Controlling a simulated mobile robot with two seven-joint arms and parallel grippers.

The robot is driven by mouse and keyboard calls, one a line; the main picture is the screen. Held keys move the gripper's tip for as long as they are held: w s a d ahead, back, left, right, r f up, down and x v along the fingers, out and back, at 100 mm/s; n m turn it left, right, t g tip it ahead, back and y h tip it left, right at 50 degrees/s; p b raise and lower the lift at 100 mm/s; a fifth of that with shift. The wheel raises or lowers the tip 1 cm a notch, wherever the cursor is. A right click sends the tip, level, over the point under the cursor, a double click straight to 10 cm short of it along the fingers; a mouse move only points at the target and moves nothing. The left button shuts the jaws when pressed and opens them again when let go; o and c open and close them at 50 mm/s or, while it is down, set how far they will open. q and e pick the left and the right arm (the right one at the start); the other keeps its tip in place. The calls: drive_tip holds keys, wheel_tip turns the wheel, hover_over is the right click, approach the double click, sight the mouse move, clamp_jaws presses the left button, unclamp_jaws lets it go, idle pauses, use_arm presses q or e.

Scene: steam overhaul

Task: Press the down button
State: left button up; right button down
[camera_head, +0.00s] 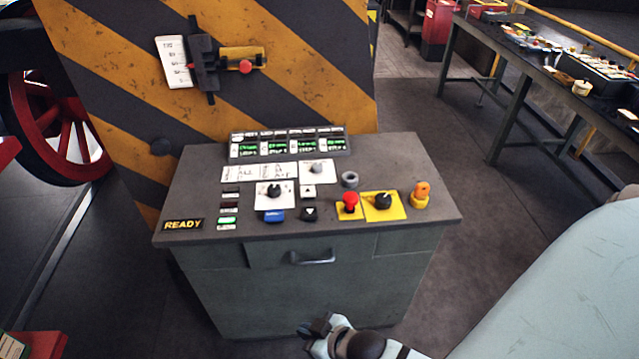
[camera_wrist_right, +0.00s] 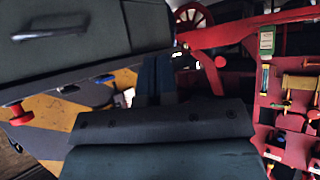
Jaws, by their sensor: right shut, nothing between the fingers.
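The down button (camera_head: 309,214) is a small dark square key with a light down arrow on the grey console top (camera_head: 400,160). A pale up button (camera_head: 308,191) sits just behind it, and a blue button (camera_head: 273,215) lies to its left. My right gripper (camera_head: 313,326) is low in front of the console, below the drawer handle and apart from the buttons. Its fingers (camera_wrist_right: 158,75) are shut and empty in the right wrist view, where the console appears upside down. The down button cannot be made out there. My left gripper is not in view.
A red mushroom button (camera_head: 350,199), a black rotary knob (camera_head: 382,201) and an orange switch (camera_head: 421,193) stand right of the down button. The drawer handle (camera_head: 312,258) sticks out in front. A striped panel (camera_head: 310,60) rises behind.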

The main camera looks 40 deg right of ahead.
drive_tip(key=w+r+n+g+y+b, duration=0.1)
drive_tip(key=w+n+g+y+b, duration=0.15)
drive_tip(key=w, duration=0.85)
wheel_tip(320, 180, up, 20)
drive_tip(key=n+g+h+b, duration=0.3)
drive_tip(key=n+g+h, duration=0.1)
drive_tip(key=n+g, duration=0.15)
hover_over(309, 212)
drive_tip(key=s+d, duration=0.2)
drive_tip(key=d, duration=0.1)
drive_tip(key=shift+f+g, duration=0.1)
drive_tip(key=shift+g, duration=0.3)
drive_tip(key=x, duration=1.2)
drive_tip(key=shift+s+d+f+p, duration=0.15)
drive_tip(key=shift+f+p, duration=0.15)
drive_tip(key=shift+f, duration=0.75)
